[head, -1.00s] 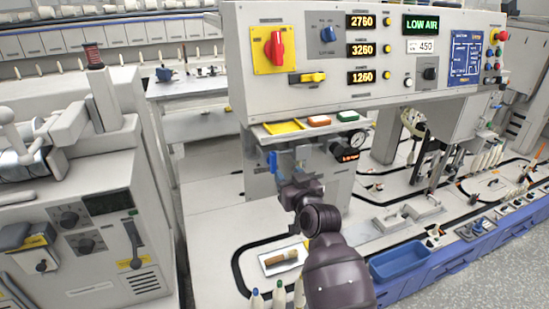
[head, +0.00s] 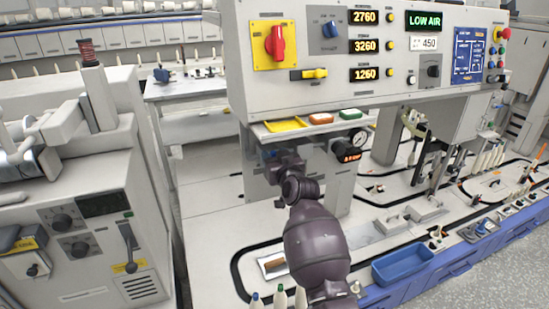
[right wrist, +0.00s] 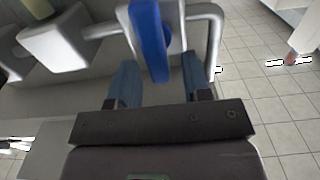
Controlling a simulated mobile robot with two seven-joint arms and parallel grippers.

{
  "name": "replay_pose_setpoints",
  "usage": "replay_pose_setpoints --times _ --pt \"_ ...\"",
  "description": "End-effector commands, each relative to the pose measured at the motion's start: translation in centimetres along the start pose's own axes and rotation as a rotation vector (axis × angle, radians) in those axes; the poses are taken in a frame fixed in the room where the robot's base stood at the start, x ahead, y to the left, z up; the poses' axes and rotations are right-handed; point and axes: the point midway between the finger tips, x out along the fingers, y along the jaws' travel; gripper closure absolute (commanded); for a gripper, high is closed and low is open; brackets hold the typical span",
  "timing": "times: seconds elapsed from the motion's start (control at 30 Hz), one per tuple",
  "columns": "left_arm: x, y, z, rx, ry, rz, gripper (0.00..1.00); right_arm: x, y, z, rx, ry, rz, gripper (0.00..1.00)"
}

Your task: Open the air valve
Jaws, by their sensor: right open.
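The air valve's blue lever (right wrist: 150,40) hangs down from a grey pipe (right wrist: 207,25) in the right wrist view. My right gripper (right wrist: 160,68) is open, with one blue finger to each side of the lever's lower part and gaps showing between. In the head view my right gripper (head: 274,168) is under the front of the machine panel, and the arm hides most of the valve. A green display (head: 425,21) reads LOW AIR. A round gauge (head: 359,138) sits right of the valve. My left gripper is not in view.
Yellow, orange and green trays (head: 285,125) sit on a ledge just above my gripper. A grey cabinet (head: 75,210) stands at left. A blue bin (head: 399,263) and several bobbins (head: 280,297) are on the lower deck.

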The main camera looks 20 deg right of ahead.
Motion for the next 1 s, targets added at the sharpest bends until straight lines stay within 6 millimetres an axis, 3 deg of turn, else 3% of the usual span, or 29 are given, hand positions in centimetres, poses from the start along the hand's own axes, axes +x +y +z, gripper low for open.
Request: replay_pose_setpoints --times 0.27,0.6,1.0 --pt "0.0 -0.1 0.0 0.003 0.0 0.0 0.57 0.1 0.0 -0.1 -0.001 0.001 0.0 0.55" --pt "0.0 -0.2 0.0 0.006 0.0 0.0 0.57 0.1 0.0 0.0 -0.001 0.0 0.0 1.0" --pt "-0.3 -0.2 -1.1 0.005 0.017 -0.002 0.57 0.1 0.3 -0.3 0.076 0.001 0.0 1.0"
